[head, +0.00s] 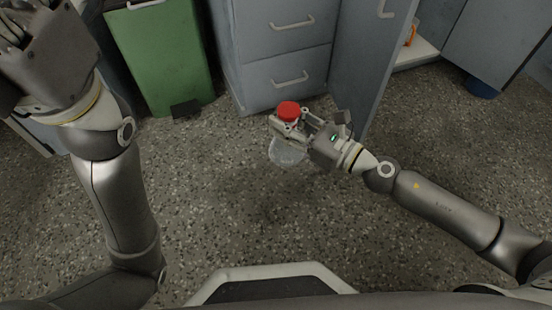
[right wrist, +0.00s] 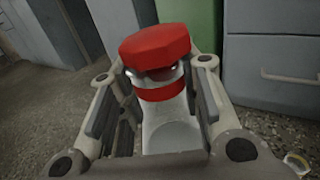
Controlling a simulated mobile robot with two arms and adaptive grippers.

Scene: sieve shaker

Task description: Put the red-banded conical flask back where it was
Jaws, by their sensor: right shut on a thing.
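The conical flask (head: 286,152) has a clear body and a red cap, and is upright or nearly so in the head view. In the right wrist view the flask (right wrist: 168,125) shows a red cap on top and a red band around its neck. My right gripper (head: 290,128) is shut on the flask at its neck, just below the cap, and holds it in front of the grey drawers. The fingers stand on both sides of the neck in the right wrist view. My left gripper (head: 25,40) is at the top left, partly cut off; its fingertips are unclear.
Grey drawers (head: 290,75) stand behind the flask. An open grey cabinet door (head: 372,65) juts out right of it, with a pale shelf (head: 415,53) and an orange item (head: 411,35) inside. A green bin (head: 160,60) stands left. The speckled floor (head: 230,200) in front is clear.

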